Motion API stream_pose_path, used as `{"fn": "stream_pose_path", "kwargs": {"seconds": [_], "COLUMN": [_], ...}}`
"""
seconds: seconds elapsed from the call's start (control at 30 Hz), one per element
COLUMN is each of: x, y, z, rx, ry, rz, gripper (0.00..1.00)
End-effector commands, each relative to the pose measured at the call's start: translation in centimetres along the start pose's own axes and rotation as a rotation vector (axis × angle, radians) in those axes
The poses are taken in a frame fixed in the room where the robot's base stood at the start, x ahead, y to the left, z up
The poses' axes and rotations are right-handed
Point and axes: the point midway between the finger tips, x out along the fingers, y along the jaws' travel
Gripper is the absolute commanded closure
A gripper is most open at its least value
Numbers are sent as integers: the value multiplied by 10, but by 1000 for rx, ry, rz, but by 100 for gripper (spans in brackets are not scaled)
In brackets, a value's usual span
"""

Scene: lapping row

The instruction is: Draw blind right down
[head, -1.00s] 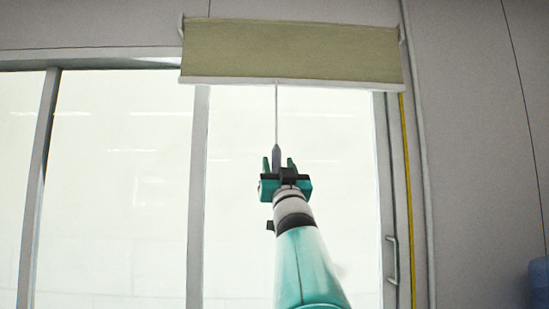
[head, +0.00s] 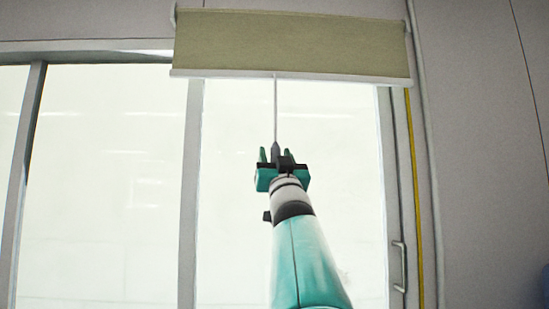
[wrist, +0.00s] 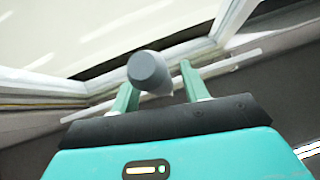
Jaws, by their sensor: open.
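The olive-green blind (head: 290,42) is rolled mostly up at the top of the window, with a pale bottom bar (head: 345,80). A thin pale cord (head: 275,105) hangs from the middle of the bar and ends in a dark grey pull (head: 275,138). My gripper (head: 275,155) is open, its two green fingers pointing up on either side of the pull's lower part in the head view. In the wrist view the grey pull (wrist: 149,70) shows between the fingers, with a gap visible on the right. I cannot tell whether it touches the left finger.
Bright glass (head: 110,180) fills the area behind my arm, divided by a grey upright frame (head: 190,200). A door handle (head: 399,265) and a yellow strip (head: 413,190) are on the right. Plain wall panels (head: 475,150) lie beyond.

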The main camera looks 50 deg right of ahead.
Motion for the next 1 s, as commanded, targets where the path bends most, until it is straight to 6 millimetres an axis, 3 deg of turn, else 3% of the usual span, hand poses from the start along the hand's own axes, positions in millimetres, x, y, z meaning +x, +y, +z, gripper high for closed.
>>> {"fn": "stream_pose_path", "kwargs": {"seconds": [0.4, 0.63, 1.0], "x": [-1, -1, -2], "y": [0, 0, -2], "z": [-5, -4, 1], "rx": [-1, -1, 1], "ry": [1, 1, 0], "rz": [0, 0, 0], "gripper": [55, 98, 100]}}
